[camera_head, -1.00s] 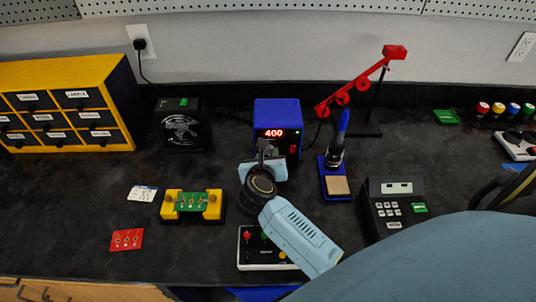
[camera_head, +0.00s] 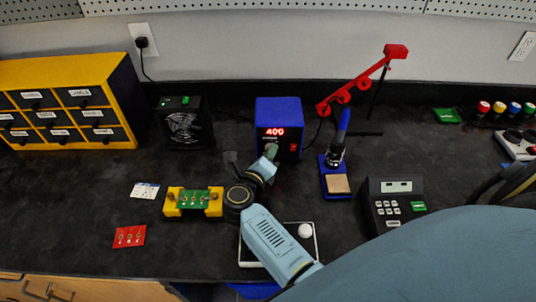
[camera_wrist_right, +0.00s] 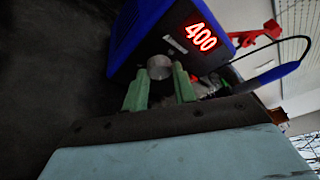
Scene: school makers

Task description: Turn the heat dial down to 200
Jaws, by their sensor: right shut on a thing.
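The blue soldering station (camera_head: 279,116) stands at the back middle of the bench. Its red display reads 400 in the head view and in the right wrist view (camera_wrist_right: 201,37). The heat dial (camera_wrist_right: 159,67) is a round grey knob on the station's front, below the display in the right wrist view. My right gripper (camera_head: 270,152) is at the station's front. In the right wrist view its two green fingers (camera_wrist_right: 160,88) stand on either side of the dial, shut on it. In the head view the gripper hides the dial. My left gripper is not in view.
A soldering iron in its stand (camera_head: 336,165) is right of the station, with a red arm (camera_head: 362,83) behind. A black fan (camera_head: 184,123) and a yellow board holder (camera_head: 193,202) are to the left. A keypad device (camera_head: 394,204) is at right.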

